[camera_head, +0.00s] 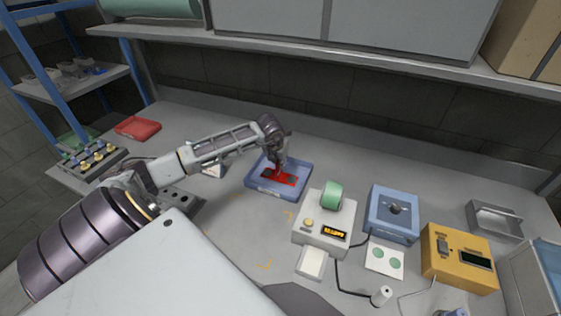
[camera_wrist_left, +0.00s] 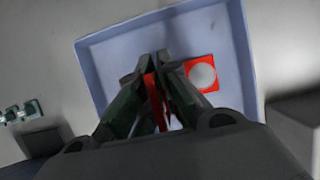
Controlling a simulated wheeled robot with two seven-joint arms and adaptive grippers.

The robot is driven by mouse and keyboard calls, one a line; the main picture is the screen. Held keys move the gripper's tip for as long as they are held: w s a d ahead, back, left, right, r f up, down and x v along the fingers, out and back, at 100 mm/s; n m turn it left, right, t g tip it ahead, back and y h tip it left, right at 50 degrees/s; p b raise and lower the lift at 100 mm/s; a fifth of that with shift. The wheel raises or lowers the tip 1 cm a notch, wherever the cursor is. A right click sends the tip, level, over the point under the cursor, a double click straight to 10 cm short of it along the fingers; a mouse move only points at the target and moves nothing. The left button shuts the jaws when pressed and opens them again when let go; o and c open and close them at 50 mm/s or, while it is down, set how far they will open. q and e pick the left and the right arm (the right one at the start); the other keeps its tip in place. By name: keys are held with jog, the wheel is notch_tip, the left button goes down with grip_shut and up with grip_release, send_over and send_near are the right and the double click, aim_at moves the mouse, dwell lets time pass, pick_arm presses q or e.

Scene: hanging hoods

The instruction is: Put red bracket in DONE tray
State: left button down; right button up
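The red bracket (camera_head: 290,180) is inside a blue tray (camera_head: 262,192) near the middle of the bench. A label on the tray's front is too small to read. My left gripper (camera_head: 278,165) points down into the tray. In the left wrist view its fingers (camera_wrist_left: 155,65) are closed about an upright red part of the bracket. The bracket's flat plate with a pale round spot (camera_wrist_left: 203,73) shows to the right of the fingers. I cannot tell whether the bracket touches the tray floor. My right gripper is not in view.
A white device (camera_head: 323,222) with a green roll stands right of the tray. A blue box (camera_head: 379,224) and a yellow meter (camera_head: 457,262) stand farther right. A red tray (camera_head: 138,127) lies at the back left. A shelf (camera_head: 330,52) overhangs the bench's back.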

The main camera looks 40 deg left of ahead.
pick_arm(q)
jog(key=shift+f, duration=0.1)
jog(key=c, duration=1.6)
grip_release()
jog(key=shift+c, duration=0.2)
jog(key=b+v, duration=0.1)
jog(key=v, duration=0.9)
jog(key=shift+s+r, duration=0.1)
jog(key=shift+r, duration=0.2)
jog(key=shift+v, duration=0.85)
jog(key=shift+f, duration=0.1)
